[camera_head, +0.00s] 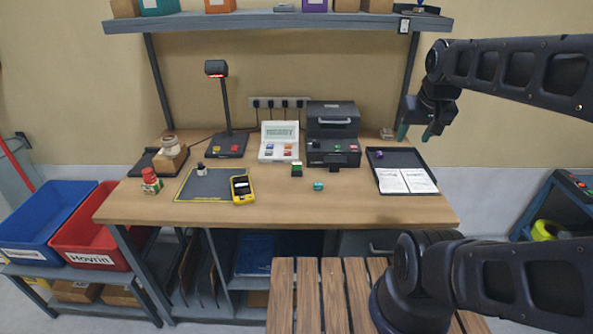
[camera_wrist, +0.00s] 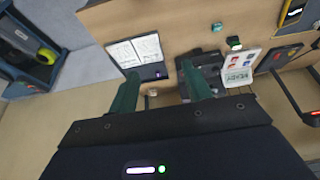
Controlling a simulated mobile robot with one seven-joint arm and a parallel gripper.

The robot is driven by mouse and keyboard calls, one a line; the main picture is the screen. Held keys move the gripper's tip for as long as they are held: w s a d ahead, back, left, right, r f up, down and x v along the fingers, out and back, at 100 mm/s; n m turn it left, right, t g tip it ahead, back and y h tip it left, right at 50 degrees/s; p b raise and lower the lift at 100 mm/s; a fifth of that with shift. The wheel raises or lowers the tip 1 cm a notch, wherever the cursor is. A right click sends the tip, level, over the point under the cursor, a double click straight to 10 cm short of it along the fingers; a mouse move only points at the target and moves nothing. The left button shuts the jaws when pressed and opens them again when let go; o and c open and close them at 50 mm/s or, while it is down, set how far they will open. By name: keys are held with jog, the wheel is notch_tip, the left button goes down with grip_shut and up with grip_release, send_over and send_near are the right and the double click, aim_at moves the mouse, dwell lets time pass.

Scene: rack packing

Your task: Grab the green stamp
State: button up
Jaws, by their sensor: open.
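A small block with a green top and dark sides (camera_head: 297,168), which looks like the green stamp, stands on the wooden table in front of the white box. It also shows in the wrist view (camera_wrist: 234,42). A small teal item (camera_head: 318,185) lies nearer the front edge, and it shows in the wrist view too (camera_wrist: 216,27); I cannot tell what it is. My gripper (camera_head: 415,131) is open and empty, raised at the right end of the table, well apart from both. Its green fingers (camera_wrist: 160,78) spread apart in the wrist view.
A dark tray (camera_head: 377,162) with papers and a purple item lies at the table's right. A black machine (camera_head: 333,135) and a scanner lamp (camera_head: 228,110) stand behind. A yellow handheld device (camera_head: 242,190) lies left. A shelf (camera_head: 280,22) hangs above. The table's front right is clear.

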jog(key=w+a+m+g, duration=0.1)
jog(key=w+a+m, duration=0.4)
jog(key=w, duration=0.5)
jog(key=m+g, duration=0.4)
jog(key=m, duration=0.9)
send_over(297, 162)
notch_tip(297, 162, down, 19)
jog(key=shift+f, duration=0.2)
jog(key=shift+a+f, duration=0.25)
jog(key=shift+f, duration=0.35)
jog(key=shift+d+f, duration=0.2)
jog(key=shift+f, duration=4.85)
grip_shut()
jog(key=shift+r, duration=0.15)
